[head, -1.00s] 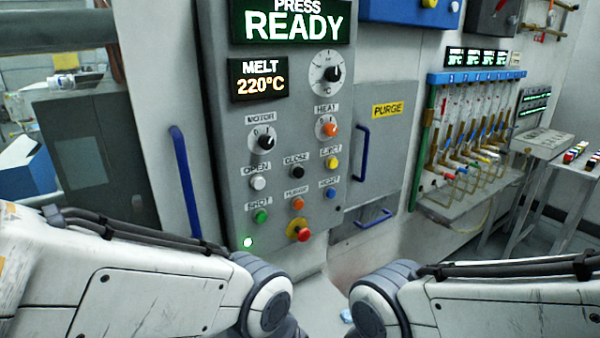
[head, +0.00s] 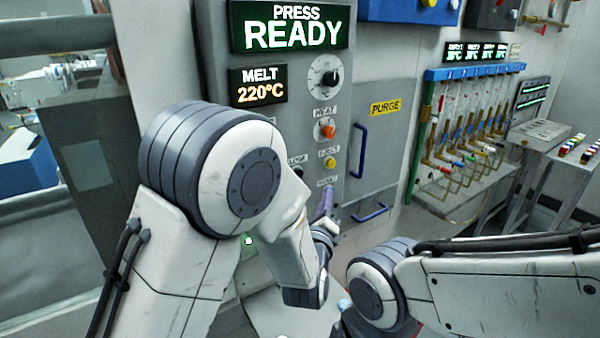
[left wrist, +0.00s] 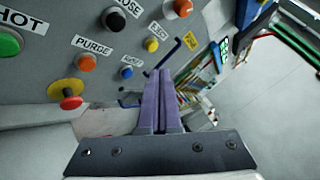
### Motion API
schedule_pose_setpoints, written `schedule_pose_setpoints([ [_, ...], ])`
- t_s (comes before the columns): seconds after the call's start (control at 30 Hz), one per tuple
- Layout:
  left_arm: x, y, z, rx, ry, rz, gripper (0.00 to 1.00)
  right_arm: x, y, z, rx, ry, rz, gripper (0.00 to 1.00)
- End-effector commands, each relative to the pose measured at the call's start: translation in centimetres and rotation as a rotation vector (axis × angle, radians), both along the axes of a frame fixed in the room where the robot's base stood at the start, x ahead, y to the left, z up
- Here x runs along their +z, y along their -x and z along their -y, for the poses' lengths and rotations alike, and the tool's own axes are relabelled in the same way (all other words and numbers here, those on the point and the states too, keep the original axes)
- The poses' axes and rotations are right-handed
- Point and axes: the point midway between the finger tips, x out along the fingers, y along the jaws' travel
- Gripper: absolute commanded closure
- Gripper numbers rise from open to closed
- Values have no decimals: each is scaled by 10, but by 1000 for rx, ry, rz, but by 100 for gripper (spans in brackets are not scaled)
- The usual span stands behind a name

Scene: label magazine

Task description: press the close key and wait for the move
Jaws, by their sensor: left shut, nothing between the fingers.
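The close key is the black button (head: 298,172) on the press panel, partly covered by my left arm in the head view. In the left wrist view the black button (left wrist: 115,18) is at the top, under a cut-off label. My left gripper (head: 328,194) is shut and empty, its purple fingers in front of the panel's lower right, near the reset label. In the left wrist view the shut fingers (left wrist: 158,72) point past the blue reset button (left wrist: 126,72), apart from the black button. The display (head: 292,27) reads PRESS READY. My right gripper is out of view.
Nearby on the panel are the yellow eject button (left wrist: 152,44), orange purge button (left wrist: 86,61) and red emergency knob (left wrist: 70,95). A cabinet with a blue handle (head: 358,150) stands to the right. A rack of tubes (head: 470,125) is farther right.

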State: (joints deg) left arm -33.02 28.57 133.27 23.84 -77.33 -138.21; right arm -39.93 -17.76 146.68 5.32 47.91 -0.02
Motion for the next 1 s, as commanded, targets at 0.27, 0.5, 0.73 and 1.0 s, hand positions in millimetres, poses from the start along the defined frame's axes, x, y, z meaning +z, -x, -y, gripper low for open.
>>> schedule_pose_setpoints([
  [0.27, 0, 0, -1, 2, -2, 3, 100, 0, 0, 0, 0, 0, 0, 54],
  [0.5, 0, -11, -9, 4, -1, 1, 100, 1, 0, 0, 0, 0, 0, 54],
  [0.73, 1, -37, -29, 6, -1, 1, 100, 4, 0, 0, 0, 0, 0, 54],
  [1.0, 0, -63, -47, 4, 0, 2, 100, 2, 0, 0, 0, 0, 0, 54],
])
